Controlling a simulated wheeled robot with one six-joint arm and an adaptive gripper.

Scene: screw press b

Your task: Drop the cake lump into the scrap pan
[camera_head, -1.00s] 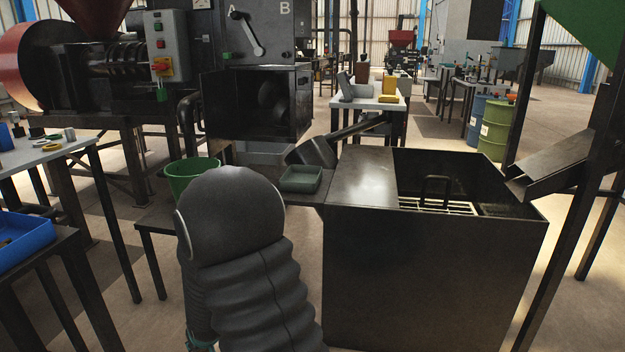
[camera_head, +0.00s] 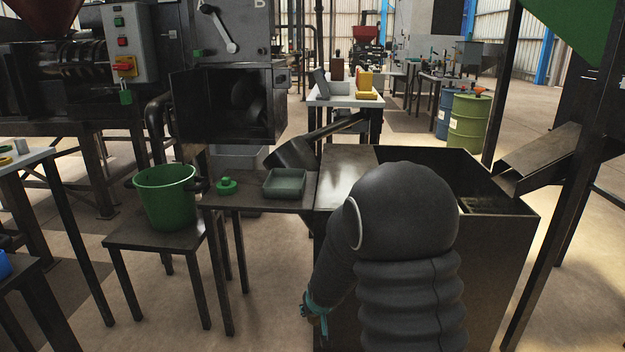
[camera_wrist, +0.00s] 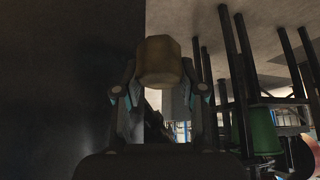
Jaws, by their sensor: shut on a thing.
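My gripper (camera_wrist: 160,82) is shut on the cake lump (camera_wrist: 159,60), a tan, blocky piece between the fingertips in the wrist view. In the head view my arm covers most of my gripper; only a teal-marked part shows low, beside the front of the dark bin. The lump cannot be made out there. A shallow grey-green pan (camera_head: 284,184), which looks like the scrap pan, sits on the low bench left of the bin.
A large open dark bin (camera_head: 500,250) stands at the right, partly behind my arm. A green bucket (camera_head: 166,198) stands on a low stool (camera_head: 150,236) at the left. A small green knobbed object (camera_head: 227,186) lies beside the pan. Open floor shows between the stool and the bin.

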